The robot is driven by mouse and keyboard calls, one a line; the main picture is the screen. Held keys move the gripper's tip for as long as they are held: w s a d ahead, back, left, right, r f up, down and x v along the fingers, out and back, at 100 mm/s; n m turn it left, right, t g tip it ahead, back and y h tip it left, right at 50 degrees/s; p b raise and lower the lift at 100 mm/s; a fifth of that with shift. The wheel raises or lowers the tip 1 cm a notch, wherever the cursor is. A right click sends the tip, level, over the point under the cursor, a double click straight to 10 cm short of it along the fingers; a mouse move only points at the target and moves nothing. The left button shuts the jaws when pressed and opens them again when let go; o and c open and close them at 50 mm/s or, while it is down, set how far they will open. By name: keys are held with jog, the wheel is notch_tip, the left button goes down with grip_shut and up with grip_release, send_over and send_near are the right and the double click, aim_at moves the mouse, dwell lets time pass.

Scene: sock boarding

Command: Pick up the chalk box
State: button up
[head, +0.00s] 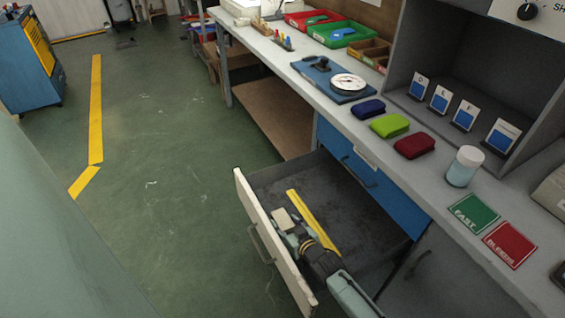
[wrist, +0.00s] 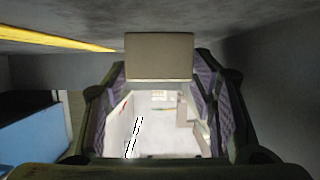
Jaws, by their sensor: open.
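A small beige box (head: 281,218), which I take to be the chalk box, lies on the dark floor of the open drawer (head: 357,208). My gripper (head: 291,232) reaches down into the drawer right beside it. In the wrist view the box (wrist: 160,56) sits centred between the fingertips of my open gripper (wrist: 160,72), with a narrow gap at each side. I cannot tell how far the fingers overlap its sides in depth. The front part of my gripper hides some of the box's surroundings in the head view.
A yellow ruler-like strip (head: 313,222) lies in the drawer close to the box and also shows in the wrist view (wrist: 55,37). The pale drawer front (head: 262,236) stands at the left. The workbench (head: 372,128) with several items runs above the drawer.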

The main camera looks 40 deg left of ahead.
jog(key=shift+c, duration=0.3)
jog(key=c, duration=0.9)
